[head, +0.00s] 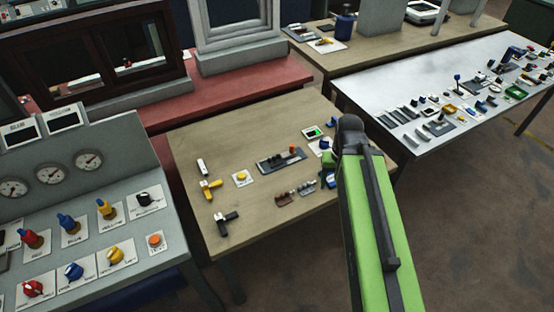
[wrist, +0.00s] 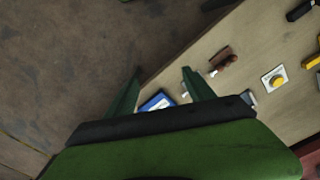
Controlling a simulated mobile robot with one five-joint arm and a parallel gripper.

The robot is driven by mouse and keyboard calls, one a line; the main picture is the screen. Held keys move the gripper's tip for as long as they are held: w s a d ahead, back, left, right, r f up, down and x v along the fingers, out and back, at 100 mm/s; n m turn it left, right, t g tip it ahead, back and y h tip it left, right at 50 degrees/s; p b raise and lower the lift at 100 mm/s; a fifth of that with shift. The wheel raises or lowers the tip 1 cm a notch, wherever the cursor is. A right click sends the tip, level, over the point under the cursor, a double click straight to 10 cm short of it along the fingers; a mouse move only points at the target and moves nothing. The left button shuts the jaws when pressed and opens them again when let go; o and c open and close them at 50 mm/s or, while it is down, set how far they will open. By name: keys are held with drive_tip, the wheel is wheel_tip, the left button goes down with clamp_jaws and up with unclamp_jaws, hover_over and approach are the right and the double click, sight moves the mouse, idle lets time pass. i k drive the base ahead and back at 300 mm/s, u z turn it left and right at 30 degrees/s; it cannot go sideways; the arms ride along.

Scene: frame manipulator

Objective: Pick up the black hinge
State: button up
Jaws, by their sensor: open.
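I cannot tell for certain which piece is the black hinge. A black piece with a pale end (head: 227,221) lies near the front left of the wooden table (head: 262,225); a black piece also shows at the top right of the wrist view (wrist: 301,10). My gripper (wrist: 158,84) is open, its two green fingers apart and nothing held between them. A blue and white item (wrist: 157,102) shows below, between the fingers. The black piece lies well off to the gripper's right in the wrist view.
A brown item (wrist: 223,61) and a yellow button on a white plate (wrist: 275,80) lie right of the fingers. A yellow-handled piece (head: 211,187) and a dark strip (head: 280,159) are on the same table. A control console (head: 150,222) stands left; a white table (head: 440,80) with many parts stands right.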

sight(279, 161)
drive_tip(key=u, duration=1.2)
drive_tip(key=k, duration=0.15)
drive_tip(key=u, duration=3.35)
drive_tip(key=k, duration=1.75)
drive_tip(key=z, duration=1.2)
drive_tip(key=i, duration=0.95)
